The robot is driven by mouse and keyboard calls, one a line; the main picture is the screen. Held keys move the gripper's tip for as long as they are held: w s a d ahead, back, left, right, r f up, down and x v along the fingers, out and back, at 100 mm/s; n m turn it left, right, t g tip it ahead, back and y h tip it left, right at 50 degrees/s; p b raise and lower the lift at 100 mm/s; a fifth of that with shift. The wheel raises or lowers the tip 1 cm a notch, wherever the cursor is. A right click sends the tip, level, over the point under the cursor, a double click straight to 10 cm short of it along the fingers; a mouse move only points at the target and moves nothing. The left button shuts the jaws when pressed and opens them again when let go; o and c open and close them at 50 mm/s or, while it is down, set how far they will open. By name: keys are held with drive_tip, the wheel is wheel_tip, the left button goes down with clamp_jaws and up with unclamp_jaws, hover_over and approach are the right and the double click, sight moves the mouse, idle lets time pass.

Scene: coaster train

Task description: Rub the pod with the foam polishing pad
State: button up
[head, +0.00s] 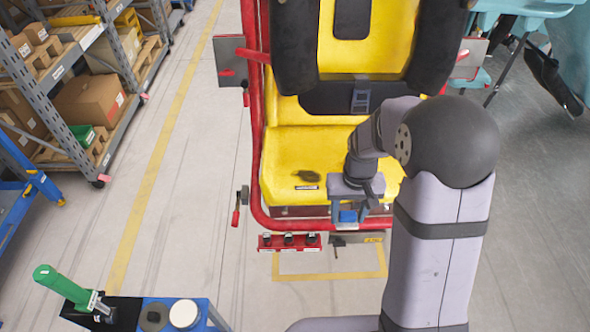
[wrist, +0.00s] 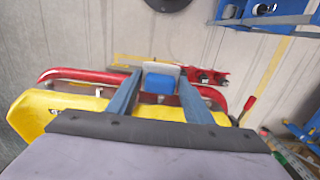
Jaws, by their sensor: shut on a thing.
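The pod is a yellow seat (head: 290,150) in a red tubular frame, with black padded restraints. Dark smudges mark its seat surface. My gripper (head: 348,214) is over the front right of the seat, near its front edge. It is shut on a small blue block with a white face, apparently the foam polishing pad (wrist: 158,84); its blue part also shows in the head view (head: 348,216). In the wrist view my gripper (wrist: 158,86) has a finger on each side of the pad. Whether the pad touches the pod is unclear.
A blue-edged bench (head: 212,318) at lower left carries a green-handled tool (head: 62,283), a white disc (head: 184,313) and a dark piece (head: 154,318). A red strip with black knobs (head: 288,241) sits below the pod's front. Shelves with boxes (head: 90,101) stand at left; the floor between is clear.

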drive_tip(key=shift+w, duration=0.1)
drive_tip(key=w+a+r+p, duration=0.1)
drive_tip(key=w+a+p, duration=0.1)
drive_tip(key=w+a, duration=0.5)
drive_tip(key=w+a+r+p, duration=0.1)
drive_tip(key=w+a+p, duration=0.1)
drive_tip(key=w+a, duration=0.6)
drive_tip(key=shift+w, duration=2.65)
